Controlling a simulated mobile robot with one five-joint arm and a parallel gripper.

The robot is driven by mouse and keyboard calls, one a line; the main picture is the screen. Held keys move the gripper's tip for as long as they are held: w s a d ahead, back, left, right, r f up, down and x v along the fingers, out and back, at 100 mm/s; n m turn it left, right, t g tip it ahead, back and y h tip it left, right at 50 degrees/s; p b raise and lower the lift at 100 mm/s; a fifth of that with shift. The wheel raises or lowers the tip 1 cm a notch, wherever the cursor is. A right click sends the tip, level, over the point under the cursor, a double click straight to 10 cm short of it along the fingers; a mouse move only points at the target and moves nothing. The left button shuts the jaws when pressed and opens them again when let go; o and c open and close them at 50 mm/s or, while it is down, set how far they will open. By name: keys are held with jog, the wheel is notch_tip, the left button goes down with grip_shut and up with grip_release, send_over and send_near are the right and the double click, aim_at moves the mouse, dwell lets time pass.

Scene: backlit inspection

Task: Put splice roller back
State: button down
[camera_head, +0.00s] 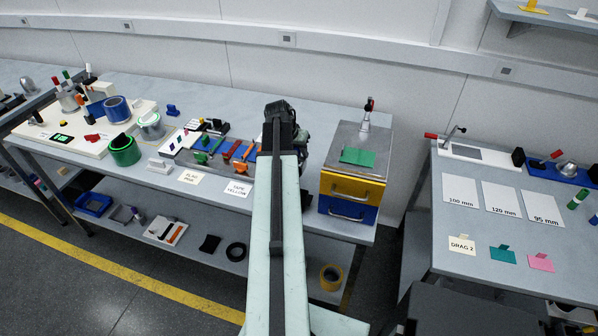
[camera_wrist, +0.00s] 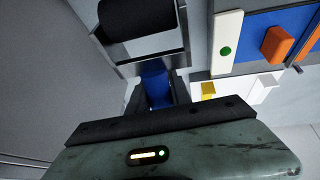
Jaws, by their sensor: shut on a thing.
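In the wrist view, my gripper (camera_wrist: 157,92) is shut on the blue handle of the splice roller. The splice roller (camera_wrist: 138,17) has a thick black cylinder in a metal fork, and it points away from my gripper at the top of the picture. In the head view my arm reaches away over the bench, and its far end hides the gripper and the roller. A tool rack (camera_head: 212,160) with green and orange-handled tools lies just left of the arm. I cannot tell which place in it belongs to the roller.
A drawer unit (camera_head: 352,188) with yellow and blue drawers stands right of my arm. Rolls of tape (camera_head: 124,150) and cards (camera_head: 237,188) lie on the left bench. Another bench (camera_head: 500,235) is at right. In the wrist view, an orange block (camera_wrist: 277,45) is close at right.

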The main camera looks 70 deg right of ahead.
aim_at(300, 163)
notch_tip(300, 163, down, 6)
jog(key=b, duration=0.4)
jog(key=shift+r, duration=0.3)
jog(key=shift+f, duration=0.25)
jog(key=c, duration=1.2)
grip_release()
jog(key=shift+r, duration=0.1)
jog(key=shift+o, duration=0.2)
jog(key=shift+r, duration=0.1)
jog(key=p+v, duration=1.1)
jog(key=v, duration=0.1)
jog(key=shift+s+r, duration=0.1)
jog(key=shift+r, duration=0.1)
jog(key=shift+f, duration=0.15)
